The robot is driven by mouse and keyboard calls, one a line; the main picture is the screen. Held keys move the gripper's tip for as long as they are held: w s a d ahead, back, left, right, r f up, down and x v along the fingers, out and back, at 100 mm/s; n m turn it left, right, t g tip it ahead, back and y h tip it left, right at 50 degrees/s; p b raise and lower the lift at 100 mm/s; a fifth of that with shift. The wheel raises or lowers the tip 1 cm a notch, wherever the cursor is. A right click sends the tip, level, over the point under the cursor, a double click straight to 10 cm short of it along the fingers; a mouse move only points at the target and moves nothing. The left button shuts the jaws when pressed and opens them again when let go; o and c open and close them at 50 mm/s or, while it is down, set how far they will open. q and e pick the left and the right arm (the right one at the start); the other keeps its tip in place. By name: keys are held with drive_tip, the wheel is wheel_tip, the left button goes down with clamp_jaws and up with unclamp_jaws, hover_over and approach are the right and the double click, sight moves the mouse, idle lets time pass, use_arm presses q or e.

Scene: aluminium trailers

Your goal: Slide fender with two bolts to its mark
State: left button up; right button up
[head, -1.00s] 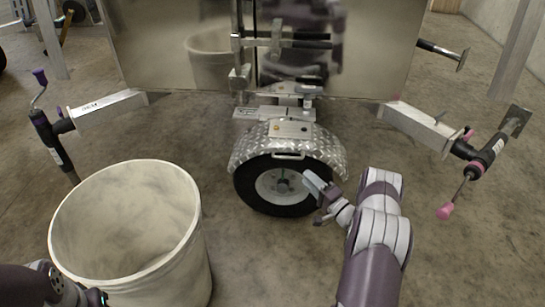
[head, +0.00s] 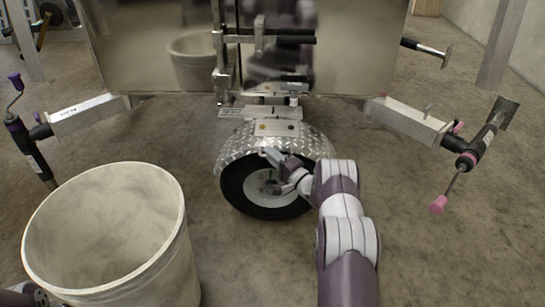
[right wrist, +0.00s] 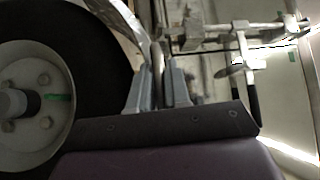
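The diamond-plate fender (head: 232,150) arches over the wheel (head: 238,187) below the trailer. On its top is a flat bracket (head: 277,130) with two small bolt-like spots. My right gripper (head: 272,157) is at the fender's front face, where the handle is. In the right wrist view the fender's handle (right wrist: 157,70) stands between the two grey fingers (right wrist: 158,92), which look closed on it. The fender's edge (right wrist: 128,20) also shows there beside the tyre. I cannot make out the mark clearly.
A large white bucket (head: 105,235) stands at the front left. Trailer arms with cranked jacks stick out at left (head: 90,112) and right (head: 408,122). The shiny trailer wall (head: 370,50) stands behind the wheel. The floor right of my right arm is clear.

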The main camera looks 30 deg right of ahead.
drive_tip(key=shift+w+a, duration=0.45)
drive_tip(key=shift+a, duration=0.35)
clamp_jaws()
drive_tip(key=o, duration=0.6)
unclamp_jaws()
drive_tip(key=shift+s+d+p, duration=0.1)
drive_tip(key=shift+s+p, duration=0.05)
drive_tip(key=shift+p, duration=0.15)
drive_tip(key=p+v, duration=0.5)
drive_tip(key=v, duration=0.7)
drive_tip(key=shift+s, duration=0.15)
drive_tip(key=shift+f, duration=0.15)
